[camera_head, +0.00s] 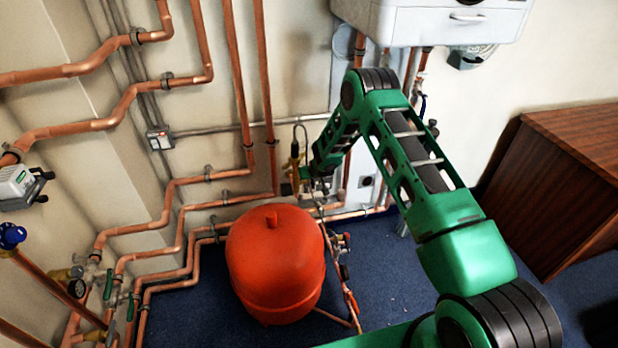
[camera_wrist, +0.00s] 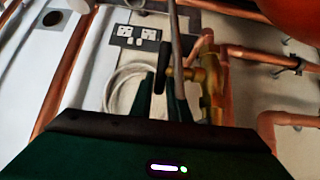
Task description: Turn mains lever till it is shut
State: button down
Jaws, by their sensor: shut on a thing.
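A brass valve (camera_wrist: 212,85) on a copper pipe stands just right of my fingers in the wrist view. In the head view its brass body (camera_head: 294,160) shows beside the end of my arm, behind the red tank. A narrow dark lever (camera_wrist: 161,68) reaches from the valve's side to between my fingers. My gripper (camera_wrist: 163,92) is shut on this lever. In the head view my gripper (camera_head: 303,178) is small and partly hidden by my wrist. The lever's exact angle to the pipe is hard to tell.
A red tank (camera_head: 275,262) stands close to my gripper. Copper pipes (camera_head: 180,190) run along the left wall. A white boiler (camera_head: 430,20) hangs above my arm. A wooden cabinet (camera_head: 560,190) is at right. Double sockets (camera_wrist: 138,36) and a coiled white hose (camera_wrist: 125,88) are behind.

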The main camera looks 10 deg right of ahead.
jog(key=shift+w+a+r, duration=0.1)
jog(key=shift+w+r, duration=0.05)
jog(key=c, duration=1.8)
grip_release()
jog(key=shift+o, duration=0.6)
jog(key=v, duration=1)
jog(key=shift+s, duration=0.3)
jog(key=shift+r, duration=0.15)
